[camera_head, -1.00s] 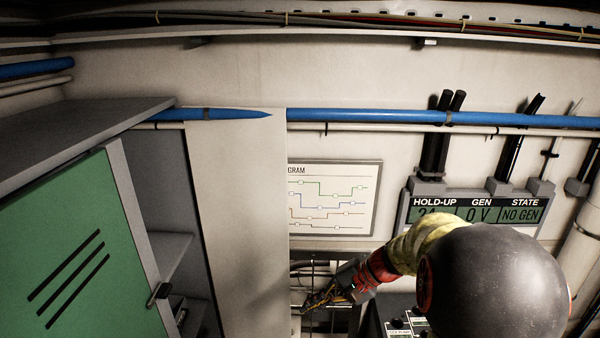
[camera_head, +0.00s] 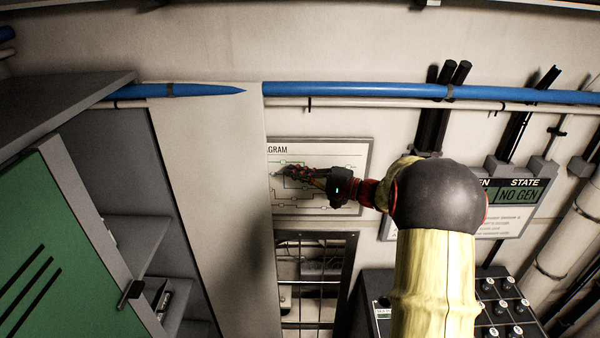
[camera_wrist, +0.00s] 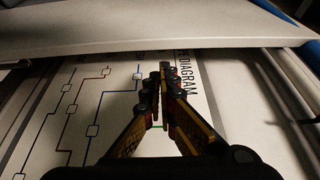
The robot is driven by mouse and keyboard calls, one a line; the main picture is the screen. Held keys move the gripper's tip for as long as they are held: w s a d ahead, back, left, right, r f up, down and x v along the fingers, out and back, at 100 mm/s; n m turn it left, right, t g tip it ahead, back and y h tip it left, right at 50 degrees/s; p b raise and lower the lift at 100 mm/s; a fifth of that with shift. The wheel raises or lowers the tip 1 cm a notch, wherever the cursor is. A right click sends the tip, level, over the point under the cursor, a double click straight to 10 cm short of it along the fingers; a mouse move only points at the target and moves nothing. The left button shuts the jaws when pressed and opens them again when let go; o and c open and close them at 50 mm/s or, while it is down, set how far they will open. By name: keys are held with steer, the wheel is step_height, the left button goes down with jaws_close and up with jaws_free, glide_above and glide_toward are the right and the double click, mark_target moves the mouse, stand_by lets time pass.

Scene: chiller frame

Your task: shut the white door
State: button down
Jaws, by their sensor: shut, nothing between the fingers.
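The white door (camera_head: 212,200) is a tall pale panel standing open at the right side of the grey cabinet, hiding part of the wall diagram (camera_head: 330,205). It also spans the upper part of the wrist view (camera_wrist: 150,38). My gripper (camera_head: 279,173) is just right of the door's free edge, in front of the diagram. Its fingers are together and empty in the wrist view (camera_wrist: 163,78), pointing toward the door. I cannot tell whether the fingertips touch the door.
The green door (camera_head: 50,250) with a black handle stands at the left, with open shelves (camera_head: 138,238) between it and the white door. A blue pipe (camera_head: 350,90) runs along the wall above. A dark control box with knobs (camera_head: 500,300) stands at lower right.

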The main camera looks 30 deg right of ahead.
steer(key=p+x, duration=0.1)
steer(key=x, duration=0.5)
steer(key=shift+s, duration=0.1)
steer(key=shift+s+b, duration=0.1)
steer(key=shift+b, duration=0.2)
